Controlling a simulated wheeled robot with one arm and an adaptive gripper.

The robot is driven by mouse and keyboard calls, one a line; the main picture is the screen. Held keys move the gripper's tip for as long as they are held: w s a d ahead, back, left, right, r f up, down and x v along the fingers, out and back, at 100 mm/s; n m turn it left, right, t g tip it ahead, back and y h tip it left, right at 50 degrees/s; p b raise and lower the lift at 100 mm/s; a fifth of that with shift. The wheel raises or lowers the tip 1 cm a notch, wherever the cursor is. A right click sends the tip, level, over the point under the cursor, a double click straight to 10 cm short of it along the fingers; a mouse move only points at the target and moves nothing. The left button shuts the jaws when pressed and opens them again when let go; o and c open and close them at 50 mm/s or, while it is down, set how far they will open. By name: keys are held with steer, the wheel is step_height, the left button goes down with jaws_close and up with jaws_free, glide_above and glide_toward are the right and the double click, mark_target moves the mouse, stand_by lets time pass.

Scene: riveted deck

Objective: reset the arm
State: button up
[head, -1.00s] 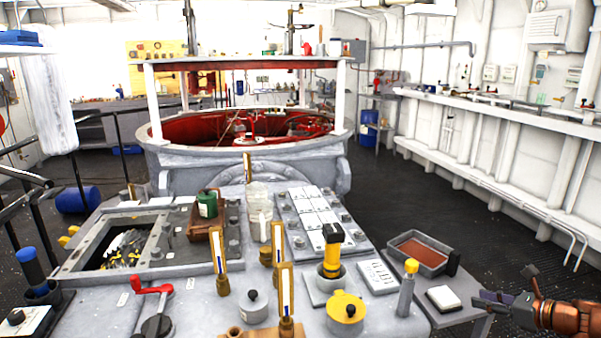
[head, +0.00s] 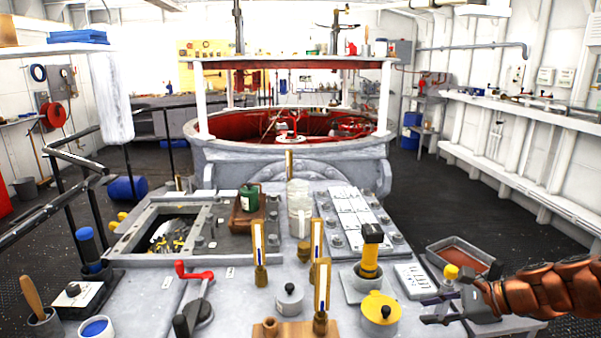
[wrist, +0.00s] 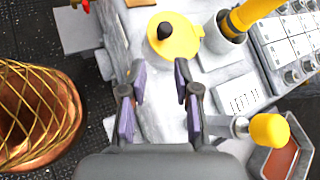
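My copper-coloured arm (head: 545,288) reaches in from the right edge in the head view. My gripper (head: 432,312) points left over the right front side of the grey bench top, by the yellow-knobbed grey post (head: 450,273). In the wrist view, the two purple-padded fingers of my gripper (wrist: 159,92) stand apart with nothing between them. Below them is pale bench surface. The yellow round lid with a black knob (wrist: 175,38) lies just beyond the fingertips. The yellow-knobbed post (wrist: 268,131) is right of the fingers.
A yellow-and-black upright fitting (head: 370,255) and several brass-framed gauges (head: 322,290) rise from the bench. A red-handled crank (head: 195,276) stands at left. A rust-coloured tray (head: 462,257) sits behind my gripper. Dark open floor (head: 440,200) lies at right.

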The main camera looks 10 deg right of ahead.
steer(key=s+a+n+g+h, duration=0.1)
steer(key=s+a+n+g, duration=0.2)
steer(key=s+a+n, duration=0.4)
steer(key=s+a+n+g+h, duration=0.1)
steer(key=s+a+n+g, duration=0.25)
steer(key=a, duration=0.55)
steer(key=s+f+n+g+h, duration=0.3)
steer(key=s+n+h, duration=0.55)
steer(key=s, duration=1.05)
step_height(320, 180, up, 18)
steer(key=w+n+t+y+p, duration=0.1)
steer(key=p, duration=1.5)
steer(key=shift+d+f+y, duration=0.15)
steer(key=shift+d+y, duration=0.2)
steer(key=shift+d, duration=0.05)
